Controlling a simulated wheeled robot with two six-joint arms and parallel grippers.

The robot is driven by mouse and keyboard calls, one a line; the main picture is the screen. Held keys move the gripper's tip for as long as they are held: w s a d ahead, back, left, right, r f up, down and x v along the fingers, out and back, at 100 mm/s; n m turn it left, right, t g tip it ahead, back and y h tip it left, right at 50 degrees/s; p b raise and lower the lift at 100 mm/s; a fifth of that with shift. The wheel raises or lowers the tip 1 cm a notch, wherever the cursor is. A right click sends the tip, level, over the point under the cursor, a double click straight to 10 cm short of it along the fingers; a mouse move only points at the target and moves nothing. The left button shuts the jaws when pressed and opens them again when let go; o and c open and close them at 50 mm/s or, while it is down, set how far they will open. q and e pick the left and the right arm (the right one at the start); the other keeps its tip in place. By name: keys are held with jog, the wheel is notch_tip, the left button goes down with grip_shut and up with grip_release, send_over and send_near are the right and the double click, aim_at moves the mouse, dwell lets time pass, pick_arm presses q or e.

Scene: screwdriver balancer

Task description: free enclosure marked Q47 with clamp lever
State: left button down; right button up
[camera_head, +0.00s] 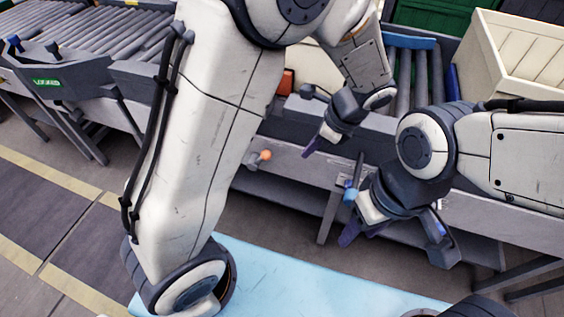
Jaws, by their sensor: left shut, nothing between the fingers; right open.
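No mark reading Q47 can be made out, so I cannot tell which thing is that enclosure. A small lever with an orange ball knob (265,155) sticks out from the front of the grey conveyor bench; I cannot tell if it is the clamp lever. My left gripper (313,143) is shut and empty at the bench front, to the right of the knob and apart from it. My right gripper (395,238) is open and empty, lower and to the right, in front of the bench. My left arm hides part of the bench.
A roller conveyor (90,38) runs at the back left. A cream crate (515,60) stands at the right, with a green crate (435,15) behind. A red-orange object (285,82) is partly hidden behind my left arm. A light blue surface (290,285) lies at the bottom.

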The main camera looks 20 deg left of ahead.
pick_arm(q)
jog(key=shift+m+y, duration=0.4)
jog(key=shift+m, duration=0.5)
jog(key=w+f, duration=0.2)
jog(key=f, duration=0.1)
jog(key=w+a+f+b, duration=0.1)
jog(key=shift+f, duration=0.15)
pick_arm(e)
notch_tip(320, 180, down, 2)
jog(key=shift+f, duration=0.15)
pick_arm(q)
jog(key=shift+f, duration=0.1)
jog(key=b, duration=0.3)
send_near(260, 159)
jog(key=shift+d+f, duration=0.2)
jog(key=shift+f, duration=0.65)
jog(key=shift+d+f, duration=0.25)
jog(key=shift+f, duration=0.55)
jog(key=shift+d+f, duration=0.2)
jog(key=shift+f, duration=0.65)
pick_arm(e)
jog(key=shift+f, duration=1.45)
jog(key=shift+r, duration=0.1)
